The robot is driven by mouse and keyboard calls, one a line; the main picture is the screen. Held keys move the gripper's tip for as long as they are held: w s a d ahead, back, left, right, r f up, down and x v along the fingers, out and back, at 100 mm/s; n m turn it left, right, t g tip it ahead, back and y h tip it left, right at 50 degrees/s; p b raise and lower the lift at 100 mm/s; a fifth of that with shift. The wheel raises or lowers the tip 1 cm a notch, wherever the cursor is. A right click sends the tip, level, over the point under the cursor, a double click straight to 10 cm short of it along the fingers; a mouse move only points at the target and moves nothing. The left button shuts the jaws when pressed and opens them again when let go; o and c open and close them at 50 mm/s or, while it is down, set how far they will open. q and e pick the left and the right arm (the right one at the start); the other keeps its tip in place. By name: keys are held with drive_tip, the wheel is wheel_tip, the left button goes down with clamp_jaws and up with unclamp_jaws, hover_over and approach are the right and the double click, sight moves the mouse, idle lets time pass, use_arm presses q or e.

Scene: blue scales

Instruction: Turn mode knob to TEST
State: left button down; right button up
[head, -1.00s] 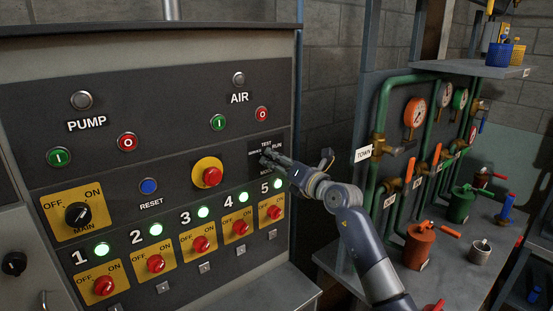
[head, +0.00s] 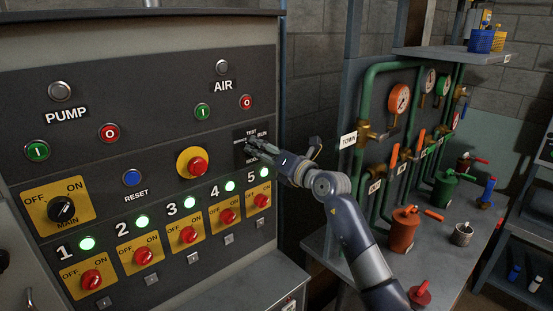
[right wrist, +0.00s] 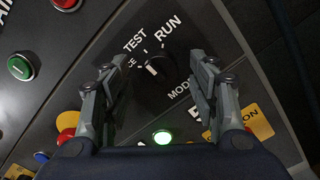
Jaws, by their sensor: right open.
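The mode knob (right wrist: 155,66) is a dark round knob on a black plate, labelled TEST, RUN and MODE; a third label at its left is partly hidden. I cannot clearly tell which label it points to. In the head view the mode plate (head: 262,133) is at the panel's right side, with the knob hidden behind my right gripper (head: 252,151). In the right wrist view my right gripper (right wrist: 158,72) is open, its fingers on either side of the knob, with no clear contact. My left gripper is not in view.
A red emergency button (head: 197,167) on yellow sits left of the plate. A lit green lamp (head: 264,173) and red switch 5 (head: 262,201) are below it. Green pipes (head: 362,110) with gauges and a bench (head: 440,262) stand at right.

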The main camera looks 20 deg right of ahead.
drive_tip(key=v, duration=1.1)
drive_tip(key=shift+s, duration=0.1)
drive_tip(key=a+f+m+g+y, duration=0.1)
drive_tip(key=a+f+m, duration=0.15)
drive_tip(key=f, duration=0.55)
drive_tip(key=a+f+m+y, duration=0.1)
drive_tip(key=f+m, duration=0.2)
drive_tip(key=f, duration=0.5)
drive_tip(key=s+d+f+m+g+h+b, duration=0.15)
drive_tip(key=s+f+m, duration=0.3)
drive_tip(key=f, duration=0.85)
drive_tip(key=s+d+f+m+g+h, duration=0.1)
drive_tip(key=s+f+m+h, duration=0.4)
drive_tip(key=f, duration=0.9)
drive_tip(key=s+d+f+m+g+b, duration=0.1)
drive_tip(key=s+f+m, duration=0.4)
drive_tip(key=f, duration=0.8)
drive_tip(key=s+a+f+m+g+h, duration=0.1)
drive_tip(key=s+f+m+g, duration=0.3)
drive_tip(key=s+f, duration=0.9)
drive_tip(key=s+a+f+m+g+h, duration=0.1)
drive_tip(key=s+f+m+g, duration=0.3)
drive_tip(key=s+f, duration=0.85)
drive_tip(key=s+a+m+g+b, duration=0.1)
drive_tip(key=s+g, duration=0.2)
drive_tip(key=s, duration=1.5)
drive_tip(key=shift+a+m, duration=0.4)
